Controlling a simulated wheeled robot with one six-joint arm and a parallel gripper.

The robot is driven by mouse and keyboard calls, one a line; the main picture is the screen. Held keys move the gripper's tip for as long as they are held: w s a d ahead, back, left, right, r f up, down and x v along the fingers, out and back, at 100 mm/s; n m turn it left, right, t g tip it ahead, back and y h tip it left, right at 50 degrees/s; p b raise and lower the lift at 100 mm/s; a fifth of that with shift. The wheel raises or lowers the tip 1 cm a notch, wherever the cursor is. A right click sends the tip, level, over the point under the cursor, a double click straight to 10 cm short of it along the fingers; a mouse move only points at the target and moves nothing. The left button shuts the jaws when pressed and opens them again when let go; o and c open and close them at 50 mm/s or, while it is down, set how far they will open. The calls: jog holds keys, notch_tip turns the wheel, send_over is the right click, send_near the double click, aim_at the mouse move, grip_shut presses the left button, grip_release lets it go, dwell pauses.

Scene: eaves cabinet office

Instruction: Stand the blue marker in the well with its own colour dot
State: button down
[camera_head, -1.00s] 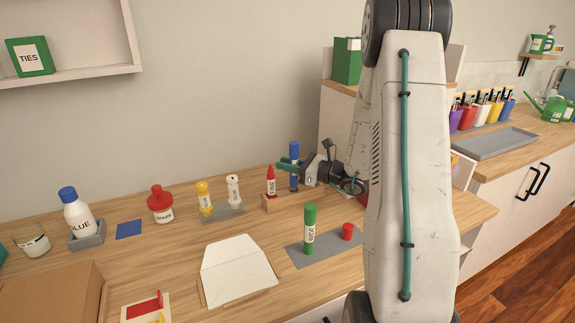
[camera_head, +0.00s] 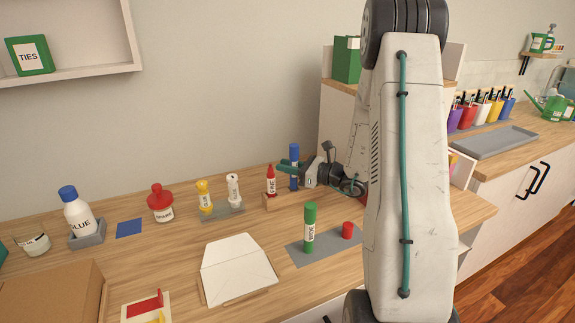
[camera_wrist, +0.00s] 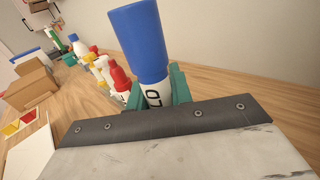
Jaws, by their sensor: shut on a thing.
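The blue marker (camera_head: 294,153) is upright, its blue cap on top, at the right end of a low wooden block (camera_head: 274,203). My gripper (camera_head: 292,167) is shut on its body. In the wrist view the blue marker (camera_wrist: 140,42) stands between my green fingers (camera_wrist: 155,90), a little tilted in the picture. A red pointed marker (camera_head: 271,181) stands in the wooden block just left of it. A green marker (camera_head: 310,228) stands on a grey mat (camera_head: 302,257). I cannot tell whether the blue marker's foot is inside a well, and no colour dots are visible.
A red cap (camera_head: 347,230) lies on the mat.

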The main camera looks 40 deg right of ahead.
aim_at(298, 146)
jog(key=shift+f, duration=1.6)
jog(key=c, duration=1.2)
grip_release()
jog(key=shift+o, duration=0.2)
jog(key=shift+r, duration=0.1)
notch_tip(298, 146, up, 10)
jog(key=d+m+h, duration=0.1)
jog(key=d+f+m+t+h, duration=0.1)
jog(key=h, duration=0.1)
jog(key=d+m+h, duration=0.1)
jog(key=d, duration=0.1)
jog(key=shift+w+d+f+t+h, duration=0.1)
jog(key=shift+f+t+h, duration=0.2)
jog(key=shift+t, duration=0.1)
jog(key=d+f+m+h, duration=0.1)
jog(key=s+d+f+m+h, duration=0.1)
jog(key=h, duration=0.1)
jog(key=s+d+f+m+h, duration=0.1)
jog(key=d, duration=0.1)
jog(key=shift+d, duration=0.1)
